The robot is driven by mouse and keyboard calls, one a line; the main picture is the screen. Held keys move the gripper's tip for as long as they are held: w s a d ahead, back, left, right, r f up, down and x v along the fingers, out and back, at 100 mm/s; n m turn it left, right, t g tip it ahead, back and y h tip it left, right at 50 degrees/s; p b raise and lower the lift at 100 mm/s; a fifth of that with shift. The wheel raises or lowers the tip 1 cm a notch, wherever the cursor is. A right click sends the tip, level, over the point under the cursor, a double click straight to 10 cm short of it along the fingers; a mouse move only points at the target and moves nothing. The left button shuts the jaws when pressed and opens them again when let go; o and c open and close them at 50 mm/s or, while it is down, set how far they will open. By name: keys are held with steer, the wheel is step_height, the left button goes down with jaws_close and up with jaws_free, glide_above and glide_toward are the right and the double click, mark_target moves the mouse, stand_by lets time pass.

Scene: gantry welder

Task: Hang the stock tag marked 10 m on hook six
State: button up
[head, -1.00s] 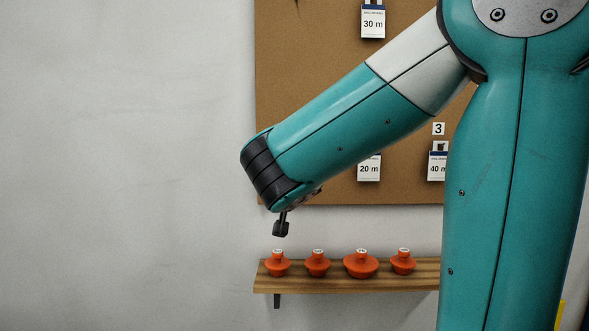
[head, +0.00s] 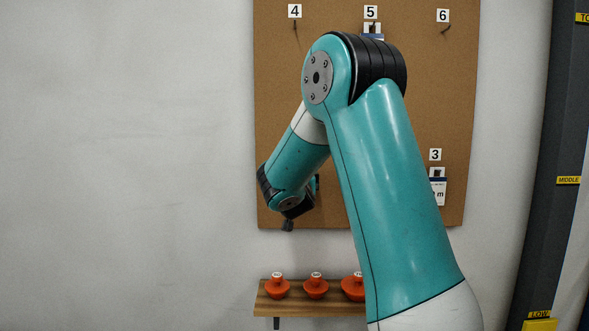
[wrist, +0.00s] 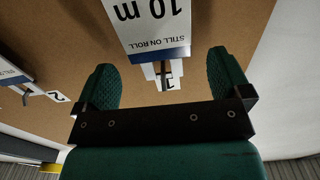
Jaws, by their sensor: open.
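The 10 m tag (wrist: 155,20) shows upside down in the wrist view, white with a blue band. It hangs at the hook by label 1 (wrist: 168,82). My gripper (wrist: 162,62) is open, its two green-padded fingers apart on either side of the tag's blue-band end; contact cannot be told. In the head view my gripper (head: 288,224) is by the board's lower left edge, and my arm hides the 10 m tag. Hook six (head: 446,29) is bare, under label 6 (head: 443,15) at the board's upper right.
The cork board (head: 420,120) also has a bare hook four (head: 295,25), a partly hidden tag on hook five (head: 374,31) and a tag on hook three (head: 438,190). Another tag (wrist: 12,72) hangs beside label 2. Orange objects (head: 316,289) stand on a wooden shelf (head: 300,308) below.

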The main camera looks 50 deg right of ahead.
steer(key=shift+x, duration=1)
steer(key=c, duration=1.1)
steer(key=shift+r+p, duration=0.45)
steer(key=shift+r, duration=0.2)
steer(key=shift+b+v, duration=2.7)
steer(key=shift+v, duration=0.85)
